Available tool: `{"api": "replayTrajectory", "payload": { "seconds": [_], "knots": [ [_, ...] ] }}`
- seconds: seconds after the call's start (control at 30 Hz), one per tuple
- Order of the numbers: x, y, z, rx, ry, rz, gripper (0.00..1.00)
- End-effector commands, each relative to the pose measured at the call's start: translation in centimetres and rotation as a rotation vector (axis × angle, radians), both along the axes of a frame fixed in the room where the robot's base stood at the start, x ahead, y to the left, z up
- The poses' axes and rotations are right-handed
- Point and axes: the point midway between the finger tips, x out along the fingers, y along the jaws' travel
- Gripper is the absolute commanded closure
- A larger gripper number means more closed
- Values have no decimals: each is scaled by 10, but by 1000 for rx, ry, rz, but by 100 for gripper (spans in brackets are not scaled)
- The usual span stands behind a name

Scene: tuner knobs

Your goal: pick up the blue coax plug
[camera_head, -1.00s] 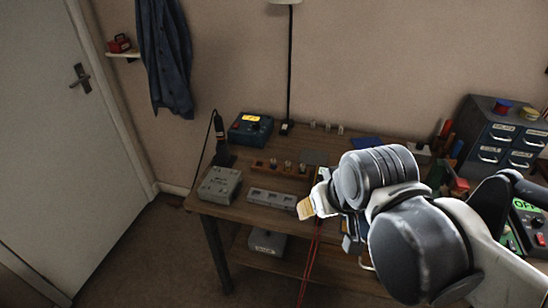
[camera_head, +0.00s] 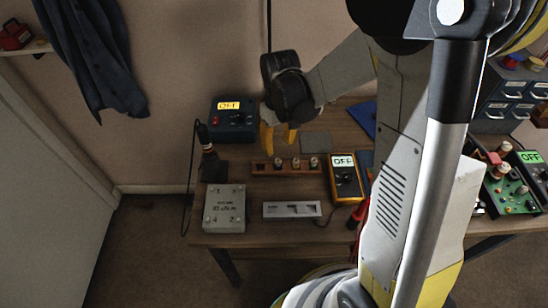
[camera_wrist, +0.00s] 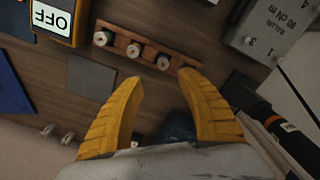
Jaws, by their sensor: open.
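A wooden rack (camera_head: 262,170) on the bench holds three upright plugs, left (camera_head: 278,163), middle (camera_head: 296,163) and right (camera_head: 313,162). They also show in the wrist view (camera_wrist: 133,50) as pale round tops. I cannot tell which plug is blue. My gripper (camera_head: 279,140) points down with its yellow fingers apart and empty. In the head view it appears just behind the rack's left part. In the wrist view its fingertips (camera_wrist: 160,80) are beside the rack, with bare wood between them and no plug between the fingers.
A dark blue box with a yellow display (camera_head: 233,119) stands left of my gripper. A yellow meter (camera_head: 346,180) is right of the rack. A grey box (camera_head: 225,208) and a metal strip (camera_head: 291,210) lie in front. A grey pad (camera_head: 316,142) lies behind the rack.

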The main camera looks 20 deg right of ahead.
Motion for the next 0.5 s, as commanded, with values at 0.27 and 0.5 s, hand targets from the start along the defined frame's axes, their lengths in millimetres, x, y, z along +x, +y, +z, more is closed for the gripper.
{"api": "replayTrajectory", "payload": {
  "seconds": [0.27,0.5],
  "knots": [
    [-1,1,-28,0,-1,0,56],
    [-10,5,-62,1,-2,0,56]
  ]
}}
